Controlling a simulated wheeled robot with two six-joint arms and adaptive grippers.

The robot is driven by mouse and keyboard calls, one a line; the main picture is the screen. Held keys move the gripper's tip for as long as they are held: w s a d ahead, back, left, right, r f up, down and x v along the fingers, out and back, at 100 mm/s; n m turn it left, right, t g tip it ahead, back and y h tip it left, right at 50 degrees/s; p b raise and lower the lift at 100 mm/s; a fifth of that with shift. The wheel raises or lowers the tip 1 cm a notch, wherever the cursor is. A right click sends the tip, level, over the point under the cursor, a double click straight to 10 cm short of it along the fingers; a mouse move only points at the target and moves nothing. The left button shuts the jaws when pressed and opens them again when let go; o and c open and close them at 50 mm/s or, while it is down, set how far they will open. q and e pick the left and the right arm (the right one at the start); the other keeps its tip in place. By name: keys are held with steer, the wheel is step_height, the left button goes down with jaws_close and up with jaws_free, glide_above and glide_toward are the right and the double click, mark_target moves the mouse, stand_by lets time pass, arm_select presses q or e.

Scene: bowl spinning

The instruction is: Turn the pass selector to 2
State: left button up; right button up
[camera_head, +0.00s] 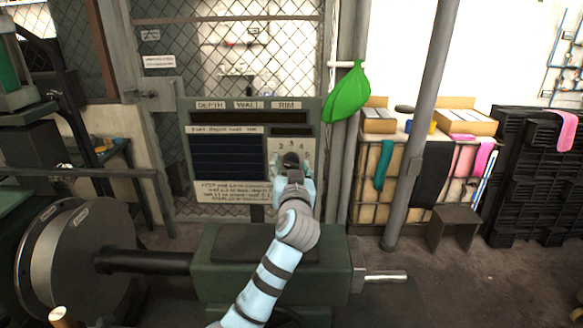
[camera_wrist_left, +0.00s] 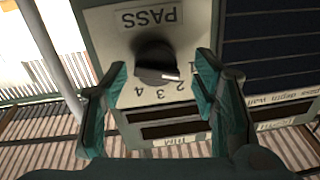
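The pass selector is a dark round knob (camera_wrist_left: 155,60) on a pale dial plate marked PASS, seen upside down in the left wrist view. The numbers 3 and 4 also show. In the head view the knob (camera_head: 291,158) sits at the lower right of the panel, partly covered by my gripper. My left gripper (camera_wrist_left: 162,75) is open, with one teal finger on each side of the knob and visible gaps between. It also shows in the head view (camera_head: 292,170). My right gripper is not in view.
The green panel (camera_head: 252,104) has dark display strips labelled DEPTH, WALL and RIM, and a dark blue screen. A green machine body (camera_head: 215,265) stands below it. A green cloth (camera_head: 346,93) hangs on a post to the right. A wire mesh fence lies behind.

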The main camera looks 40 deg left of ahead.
arm_select(q)
steer(key=c, duration=0.3)
steer(key=shift+w+f, duration=0.1)
steer(key=shift+w, duration=0.15)
steer(key=c, duration=0.7)
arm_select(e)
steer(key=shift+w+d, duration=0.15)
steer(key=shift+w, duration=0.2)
arm_select(q)
steer(key=shift+m, duration=0.3)
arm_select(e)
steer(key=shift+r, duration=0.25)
arm_select(q)
steer(key=m+p, duration=0.2)
steer(key=m, duration=0.1)
steer(key=shift+p, duration=0.3)
steer(key=shift+f+m+p, duration=0.15)
steer(key=shift+m+p, duration=0.7)
steer(key=shift+m, duration=0.95)
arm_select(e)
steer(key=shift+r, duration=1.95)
